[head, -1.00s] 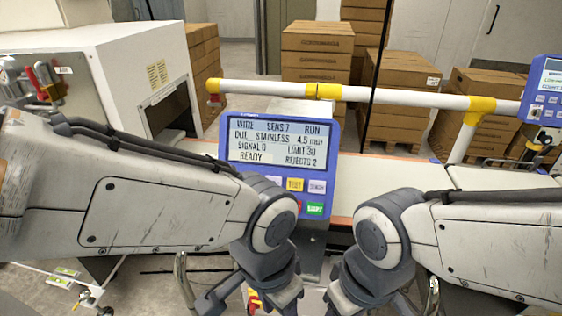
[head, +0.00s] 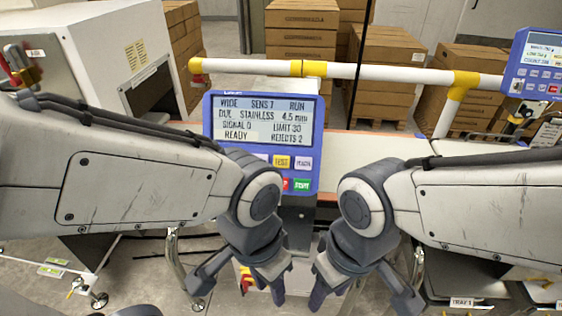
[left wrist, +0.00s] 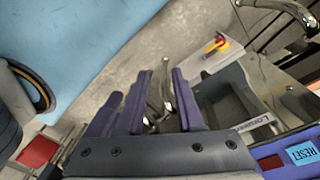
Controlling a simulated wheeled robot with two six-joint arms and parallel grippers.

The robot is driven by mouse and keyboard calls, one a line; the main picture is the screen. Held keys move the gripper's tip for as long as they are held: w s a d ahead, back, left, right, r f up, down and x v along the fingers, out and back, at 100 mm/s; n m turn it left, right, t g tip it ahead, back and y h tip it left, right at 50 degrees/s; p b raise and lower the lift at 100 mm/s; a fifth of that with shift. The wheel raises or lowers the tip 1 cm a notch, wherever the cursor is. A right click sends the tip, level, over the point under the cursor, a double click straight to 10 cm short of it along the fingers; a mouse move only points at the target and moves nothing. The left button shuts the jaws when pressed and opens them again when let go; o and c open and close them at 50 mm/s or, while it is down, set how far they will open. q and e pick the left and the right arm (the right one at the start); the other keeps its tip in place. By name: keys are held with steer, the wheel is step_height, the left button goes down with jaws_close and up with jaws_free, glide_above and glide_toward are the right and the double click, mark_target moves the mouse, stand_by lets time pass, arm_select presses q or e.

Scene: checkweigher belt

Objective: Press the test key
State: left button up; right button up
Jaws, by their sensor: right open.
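The blue control panel (head: 213,103) stands upright in front of me in the head view, its screen showing READY and SENS 7. The yellow test key (head: 282,162) is in the upper visible key row, uncovered. My left gripper (head: 240,289) is open and empty, pointing down in front of and below the panel; its wrist hides the panel's lower left keys. Its parted purple fingers also show in the left wrist view (left wrist: 157,105). My right gripper (head: 362,298) is open and empty, to the right of the left one and below the panel. Neither touches the test key.
A green start key (head: 302,185) sits below the test key. A white and yellow rail (head: 390,75) runs behind the panel. A second blue panel (head: 535,65) is at upper right. A light-blue RESET key (left wrist: 302,153) shows in the left wrist view. Cartons (head: 385,65) stand behind.

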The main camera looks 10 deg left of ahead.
arm_select(q)
jaws_close()
stand_by(1.5)
